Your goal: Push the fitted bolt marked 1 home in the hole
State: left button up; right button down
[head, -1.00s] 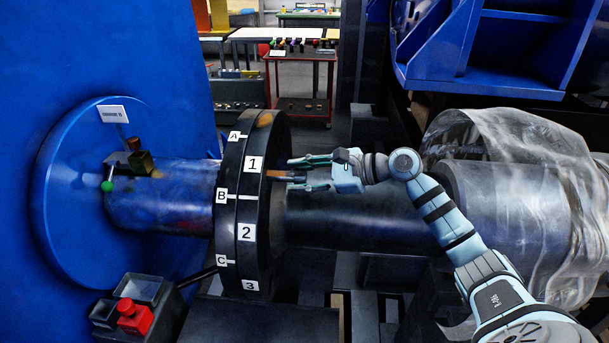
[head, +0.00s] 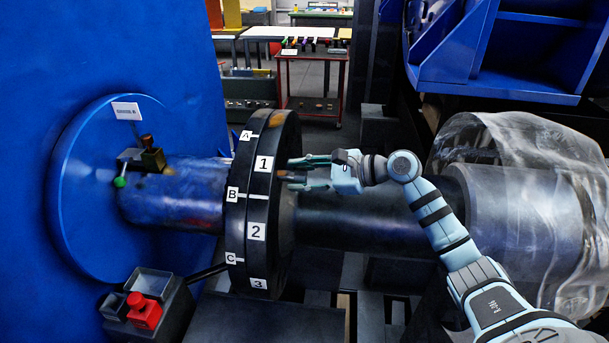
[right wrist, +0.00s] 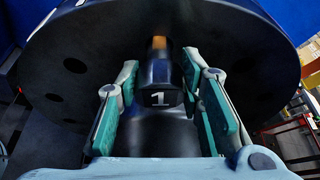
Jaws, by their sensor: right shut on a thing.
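The fitted bolt marked 1 (right wrist: 161,98) shows in the right wrist view with its labelled end towards me and its far end at the dark flange face (right wrist: 225,75). In the head view the bolt (head: 291,178) sticks out of the right side of the coupling flange (head: 285,225), level with label 1 (head: 264,163). My right gripper (head: 304,171) is shut on the bolt, its fingers on either side close to the flange. How deep the bolt sits is hidden. My left gripper is out of view.
Other open holes (right wrist: 75,66) show in the flange face. A shaft (head: 350,215) runs right from the flange to a part under clear wrapping (head: 510,140). A blue wall (head: 120,60) rises on the left.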

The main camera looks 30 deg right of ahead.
jog(key=shift+w+a+r, duration=0.1)
jog(key=shift+w+a, duration=0.5)
jog(key=shift+a, duration=0.25)
jog(key=c, duration=1.4)
grip_release()
jog(key=o, duration=0.4)
jog(key=shift+a, duration=0.1)
jog(key=shift+c, duration=0.2)
jog(key=shift+s+d, duration=0.25)
jog(key=shift+d, duration=0.05)
jog(key=v, duration=1.1)
jog(key=shift+r, duration=0.15)
